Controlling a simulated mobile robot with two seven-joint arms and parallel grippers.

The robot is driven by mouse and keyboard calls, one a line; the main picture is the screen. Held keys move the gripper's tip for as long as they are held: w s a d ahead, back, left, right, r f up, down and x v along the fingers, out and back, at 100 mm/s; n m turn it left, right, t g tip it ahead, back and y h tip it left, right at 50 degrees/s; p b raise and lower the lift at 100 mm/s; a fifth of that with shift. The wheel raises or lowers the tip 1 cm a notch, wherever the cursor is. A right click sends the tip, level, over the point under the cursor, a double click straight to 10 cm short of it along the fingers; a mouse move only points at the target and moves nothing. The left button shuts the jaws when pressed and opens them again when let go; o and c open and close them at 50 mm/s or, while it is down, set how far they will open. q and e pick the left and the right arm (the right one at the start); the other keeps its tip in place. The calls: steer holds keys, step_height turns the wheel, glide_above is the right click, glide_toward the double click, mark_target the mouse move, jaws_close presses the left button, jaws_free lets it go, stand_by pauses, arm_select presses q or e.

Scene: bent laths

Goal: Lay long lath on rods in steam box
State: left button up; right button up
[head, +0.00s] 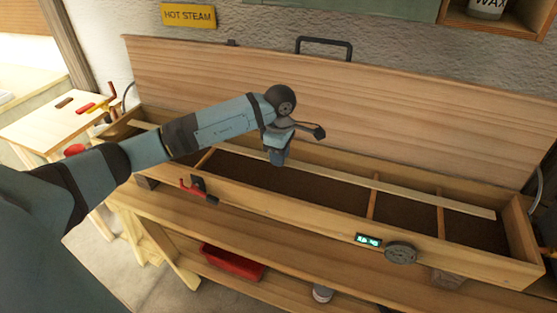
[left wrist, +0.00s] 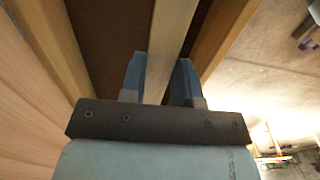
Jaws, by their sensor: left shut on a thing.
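The long pale lath (head: 430,198) lies lengthwise in or just over the open wooden steam box (head: 300,205), running from the left end to near the right end. My left gripper (head: 277,158) reaches down over the box and is shut on the lath near its middle. In the left wrist view the lath (left wrist: 173,35) passes between the two blue fingers (left wrist: 160,80). Thin rods (head: 372,198) cross the box under the lath. I cannot tell whether the lath touches them. My right gripper is not in view.
The raised lid (head: 340,85) stands behind the box. A red-handled valve (head: 198,188), a lit display (head: 368,240) and a round dial (head: 401,253) are on the front. A red tray (head: 233,262) sits on the shelf below. A side table (head: 60,122) with clamps is at left.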

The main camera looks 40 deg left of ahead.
arm_select(q)
steer(key=shift+s+f+b, duration=0.1)
steer(key=shift+f+b, duration=1.9)
steer(key=shift+f, duration=2)
steer(key=shift+f+b, duration=0.3)
steer(key=o, duration=1.1)
steer(key=shift+o, duration=0.5)
steer(key=shift+r, duration=0.15)
steer(key=shift+r+p, duration=0.85)
steer(key=shift+r, duration=0.6)
steer(key=shift+r+p, duration=0.65)
steer(key=shift+r, duration=0.75)
steer(key=shift+r, duration=0.1)
